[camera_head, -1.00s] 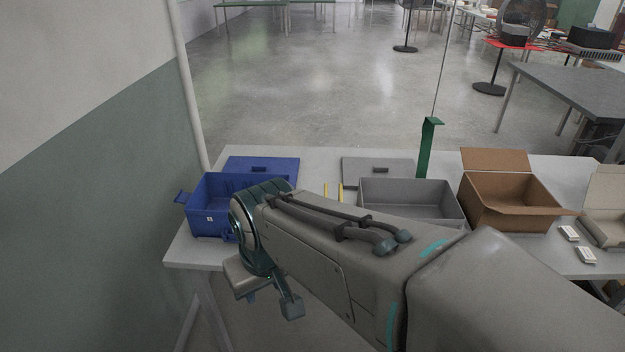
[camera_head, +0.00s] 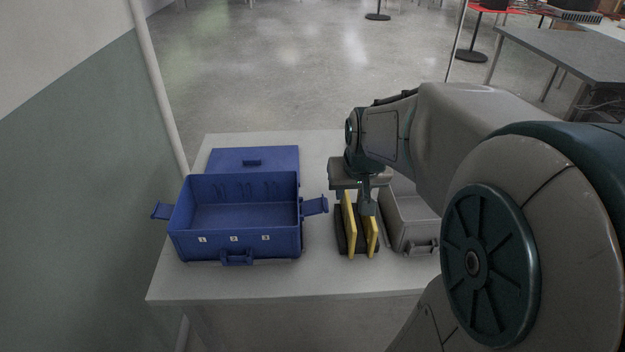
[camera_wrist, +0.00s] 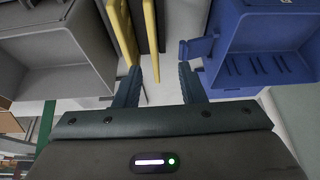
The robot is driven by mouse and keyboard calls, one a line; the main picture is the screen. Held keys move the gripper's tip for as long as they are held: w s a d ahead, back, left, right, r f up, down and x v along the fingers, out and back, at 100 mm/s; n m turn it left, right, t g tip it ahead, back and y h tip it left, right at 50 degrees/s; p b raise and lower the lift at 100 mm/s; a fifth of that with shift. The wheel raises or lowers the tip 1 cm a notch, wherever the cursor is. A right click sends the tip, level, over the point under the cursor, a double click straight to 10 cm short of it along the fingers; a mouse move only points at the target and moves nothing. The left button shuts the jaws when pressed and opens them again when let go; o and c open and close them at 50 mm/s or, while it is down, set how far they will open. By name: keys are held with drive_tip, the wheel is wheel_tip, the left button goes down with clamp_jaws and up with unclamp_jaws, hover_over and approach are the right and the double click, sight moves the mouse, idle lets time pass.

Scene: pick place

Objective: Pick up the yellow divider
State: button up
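Two thin yellow dividers stand upright, side by side, in a dark holder (camera_head: 343,247) on the table. In the head view the left yellow divider (camera_head: 349,226) and the right yellow divider (camera_head: 373,234) show between the blue box and the grey box. My gripper (camera_head: 364,205) points down just above or at their upper parts, hiding some of them. In the wrist view my gripper (camera_wrist: 158,70) is open, its fingers apart. One divider (camera_wrist: 150,40) lines up with the gap between the fingers; the other (camera_wrist: 120,30) lines up with the left fingertip. I cannot tell whether either finger touches.
The blue box (camera_head: 235,246), numbered on its front, stands open at left with side latches out. Its blue lid (camera_head: 225,162) lies behind it. The grey box (camera_head: 405,232) is close on the right, partly behind my arm. The table's front strip (camera_head: 260,282) is clear.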

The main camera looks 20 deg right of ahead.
sight(350, 205)
drive_tip(key=x, duration=0.5)
drive_tip(key=d+x, duration=0.1)
drive_tip(key=x, duration=0.2)
drive_tip(key=shift+w+d+r+b, duration=0.1)
drive_tip(key=shift+w+b, duration=0.2)
drive_tip(key=shift+b, duration=0.1)
drive_tip(key=shift+w+b+x, duration=0.15)
drive_tip(key=shift+b+x, duration=0.05)
drive_tip(key=shift+x, duration=1.45)
drive_tip(key=shift+w+b+x, duration=0.1)
drive_tip(key=shift+b+x, duration=0.05)
drive_tip(key=shift+x, duration=1.5)
drive_tip(key=shift+d+r, duration=0.15)
drive_tip(key=shift+c, duration=0.3)
clamp_jaws()
